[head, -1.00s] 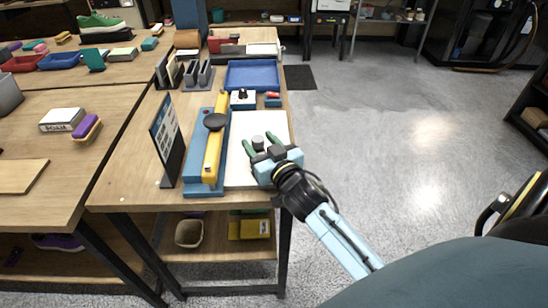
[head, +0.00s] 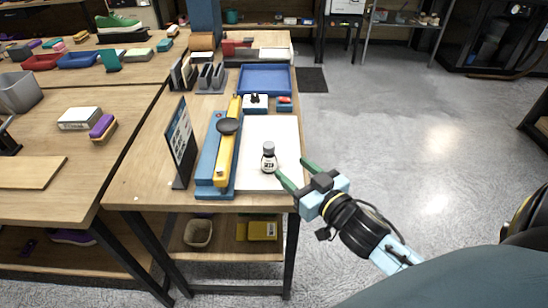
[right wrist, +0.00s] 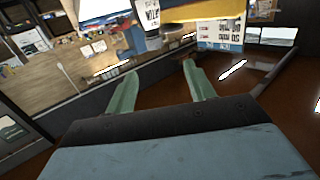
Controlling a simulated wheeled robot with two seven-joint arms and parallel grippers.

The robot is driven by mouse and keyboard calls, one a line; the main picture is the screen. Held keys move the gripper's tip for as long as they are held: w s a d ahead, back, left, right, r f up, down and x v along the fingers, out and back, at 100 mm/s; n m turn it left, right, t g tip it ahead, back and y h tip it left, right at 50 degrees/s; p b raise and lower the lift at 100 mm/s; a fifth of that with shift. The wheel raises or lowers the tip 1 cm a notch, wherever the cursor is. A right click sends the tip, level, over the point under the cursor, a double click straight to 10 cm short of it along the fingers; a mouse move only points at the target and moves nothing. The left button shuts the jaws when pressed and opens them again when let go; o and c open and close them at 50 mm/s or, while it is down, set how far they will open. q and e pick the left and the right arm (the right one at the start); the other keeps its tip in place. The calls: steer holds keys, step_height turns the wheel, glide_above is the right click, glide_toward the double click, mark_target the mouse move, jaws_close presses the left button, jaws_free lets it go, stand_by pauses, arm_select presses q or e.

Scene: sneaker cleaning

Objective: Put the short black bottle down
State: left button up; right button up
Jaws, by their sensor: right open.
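The short bottle (head: 269,157) stands upright on the white mat (head: 258,184) near the front of the bench. It has a grey cap and a pale label with dark print. My right gripper (head: 292,169) is open and empty, just right of the bottle and apart from it. Its two green fingers also show spread in the right wrist view (right wrist: 159,69), with nothing between them. My left gripper is not in view.
A blue press with a yellow lever (head: 223,155) and a black sign (head: 181,145) stand left of the mat. A blue tray (head: 264,80) and small blocks lie behind it. Open floor (head: 400,130) lies to the right of the bench.

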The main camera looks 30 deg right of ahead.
mark_target(273, 149)
steer(key=shift+w+d+f+n+g+y+p, duration=0.1)
steer(key=shift+w+n+g+y+p, duration=0.35)
steer(key=shift+w, duration=0.8)
steer(key=shift+w+d+n+g+y+p, duration=0.15)
steer(key=shift+w+g, duration=0.4)
steer(key=shift+w, duration=0.65)
steer(key=shift+w+d+f+n+g+y+p, duration=0.1)
steer(key=shift+w+n+g+y+p, duration=0.35)
steer(key=shift+w, duration=0.8)
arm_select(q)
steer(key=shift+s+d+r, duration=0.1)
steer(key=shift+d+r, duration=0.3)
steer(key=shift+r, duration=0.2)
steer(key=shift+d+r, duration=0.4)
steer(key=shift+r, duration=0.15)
arm_select(e)
steer(key=shift+d+x, duration=0.1)
steer(key=shift+x, duration=1.15)
steer(key=shift+d+x, duration=0.15)
steer(key=shift+x, duration=1.15)
steer(key=c, duration=1.1)
jaws_close()
